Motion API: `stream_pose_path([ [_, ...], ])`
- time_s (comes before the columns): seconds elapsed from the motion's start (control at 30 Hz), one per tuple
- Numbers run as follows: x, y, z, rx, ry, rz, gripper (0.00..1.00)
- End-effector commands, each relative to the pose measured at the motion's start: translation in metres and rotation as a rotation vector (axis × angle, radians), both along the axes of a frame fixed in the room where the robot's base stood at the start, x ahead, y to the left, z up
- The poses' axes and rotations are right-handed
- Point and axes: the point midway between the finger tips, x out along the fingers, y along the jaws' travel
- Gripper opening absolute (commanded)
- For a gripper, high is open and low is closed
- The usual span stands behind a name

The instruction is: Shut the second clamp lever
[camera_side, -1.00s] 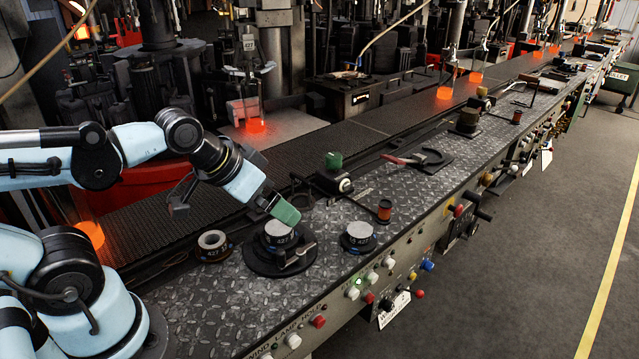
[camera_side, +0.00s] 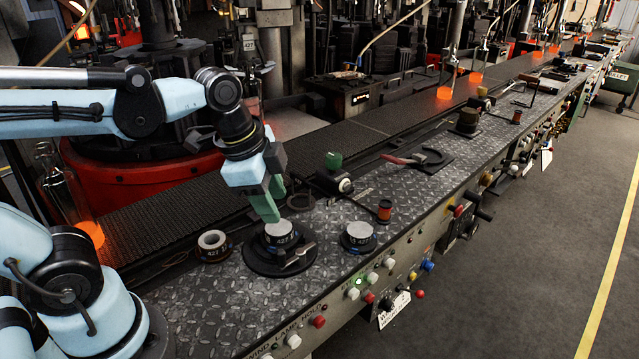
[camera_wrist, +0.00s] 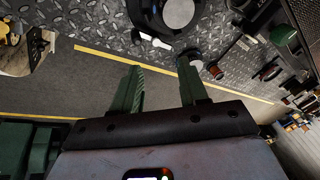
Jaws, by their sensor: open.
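A round mould (camera_side: 278,234) with a pale top sits on a black disc base (camera_side: 256,262) on the tread-plate bench. A grey clamp lever (camera_side: 298,257) lies at the base's front right, slanting toward the rim. I cannot tell clearly whether a second lever stands behind my gripper. My gripper (camera_side: 270,216) points down just behind and left of the mould. In the wrist view its two green fingers (camera_wrist: 158,64) are apart with nothing between them. The dark base and mould (camera_wrist: 178,12) are cut off at the top edge there, with a pale lever (camera_wrist: 153,40) beside them.
Buttons line the front panel (camera_side: 345,300).

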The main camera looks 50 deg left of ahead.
Motion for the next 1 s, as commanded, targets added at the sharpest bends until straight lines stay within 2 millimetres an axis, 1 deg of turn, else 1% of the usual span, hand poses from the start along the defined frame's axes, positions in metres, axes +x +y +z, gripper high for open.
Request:
stream_pose_path([
  [0.03, 0.001, -0.003, 0.003, 0.033, 0.041, -0.114, 0.43],
  [0.1, 0.001, -0.006, 0.006, 0.074, 0.099, -0.281, 0.43],
  [0.2, 0.0, -0.01, 0.01, 0.115, 0.171, -0.5, 0.43],
  [0.3, -0.001, -0.013, 0.014, 0.136, 0.224, -0.669, 0.43],
  [0.4, -0.002, -0.015, 0.016, 0.144, 0.256, -0.781, 0.43],
  [0.53, -0.002, -0.015, 0.016, 0.147, 0.273, -0.841, 0.43],
  [0.67, -0.002, -0.015, 0.008, 0.148, 0.274, -0.846, 0.43],
  [1.0, -0.002, -0.015, -0.036, 0.149, 0.272, -0.844, 0.43],
])
